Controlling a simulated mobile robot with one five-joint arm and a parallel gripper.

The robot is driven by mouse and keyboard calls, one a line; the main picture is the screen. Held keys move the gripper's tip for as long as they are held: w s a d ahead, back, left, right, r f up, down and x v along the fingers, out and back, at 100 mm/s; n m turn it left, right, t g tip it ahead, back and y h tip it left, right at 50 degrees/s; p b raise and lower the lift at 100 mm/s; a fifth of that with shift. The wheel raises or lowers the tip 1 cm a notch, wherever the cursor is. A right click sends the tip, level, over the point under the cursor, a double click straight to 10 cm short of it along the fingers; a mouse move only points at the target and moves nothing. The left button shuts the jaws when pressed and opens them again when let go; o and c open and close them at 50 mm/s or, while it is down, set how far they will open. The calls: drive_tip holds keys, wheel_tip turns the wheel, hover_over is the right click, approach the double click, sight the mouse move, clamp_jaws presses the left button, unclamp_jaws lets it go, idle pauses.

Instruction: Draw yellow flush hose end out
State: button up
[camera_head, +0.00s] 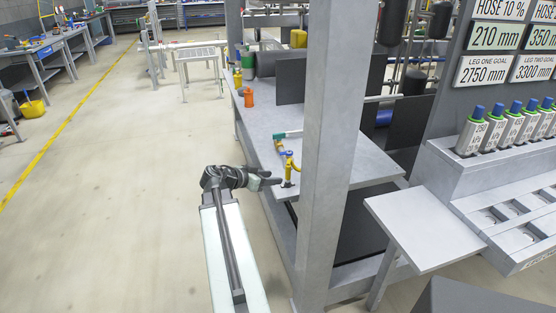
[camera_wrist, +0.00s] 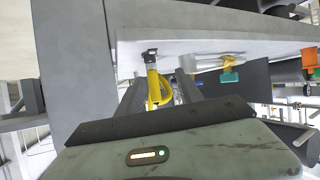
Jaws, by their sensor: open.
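The yellow flush hose end (camera_head: 289,168) stands near the front edge of the grey bench (camera_head: 335,166), with a small dark fitting at its foot. A yellow-orange curved piece and a teal-green part (camera_head: 287,135) lie just behind it. My gripper (camera_head: 277,182) reaches in from the left at the bench edge, close to the hose end. In the wrist view the yellow hose end (camera_wrist: 153,86) shows between the two dark fingers of my gripper (camera_wrist: 160,92), which are apart. I cannot tell whether either finger touches it. The teal-green part also shows in the wrist view (camera_wrist: 229,76).
A grey upright post (camera_head: 336,130) stands just right of my gripper. Orange (camera_head: 248,97) and other small containers stand at the bench's far end. A side shelf (camera_head: 425,228) and a rack of blue-capped bottles (camera_head: 472,132) are at right. The floor (camera_head: 125,160) at left is open.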

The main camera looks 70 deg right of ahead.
sight(288, 175)
drive_tip(key=s+d+r, duration=0.1)
drive_tip(key=s+r, duration=0.1)
drive_tip(key=shift+s+d+m+g, duration=0.3)
drive_tip(key=shift+s+d+m, duration=0.05)
drive_tip(key=shift+m, duration=0.05)
drive_tip(key=b+x, duration=0.3)
drive_tip(key=x, duration=0.4)
drive_tip(key=shift+s+d+f, duration=0.1)
drive_tip(key=shift+s+d, duration=0.05)
drive_tip(key=shift+d, duration=0.2)
clamp_jaws()
